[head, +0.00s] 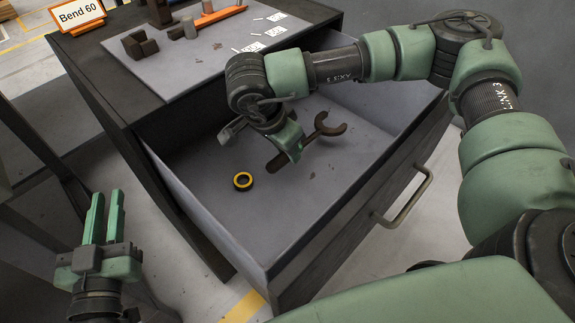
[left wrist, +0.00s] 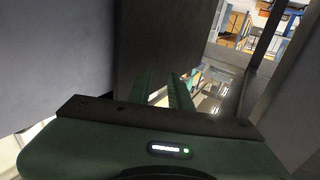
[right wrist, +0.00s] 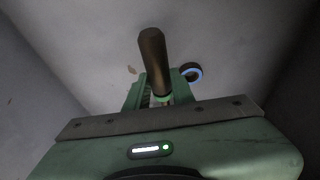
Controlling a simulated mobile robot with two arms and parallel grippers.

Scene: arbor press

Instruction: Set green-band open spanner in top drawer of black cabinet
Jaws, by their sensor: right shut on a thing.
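The dark brown open spanner (head: 329,126) is held in my right gripper (head: 290,140), inside the open top drawer (head: 345,185) of the black cabinet (head: 140,135). Its open jaw points to the upper right in the head view, and its handle end sticks out at the lower left. In the right wrist view its shaft (right wrist: 152,55) stands out between the fingertips, with a bit of green band at the grip. I cannot tell whether it touches the drawer floor. My left gripper (head: 104,215) is open and empty, left of the drawer.
A black-and-yellow ring (head: 243,181) lies on the drawer floor; a ring in the right wrist view (right wrist: 191,72) looks blue. The cabinet top holds a grey mat (head: 170,75) with blocks, cards and an orange tool. A "Bend 60" sign (head: 77,13) stands at its corner.

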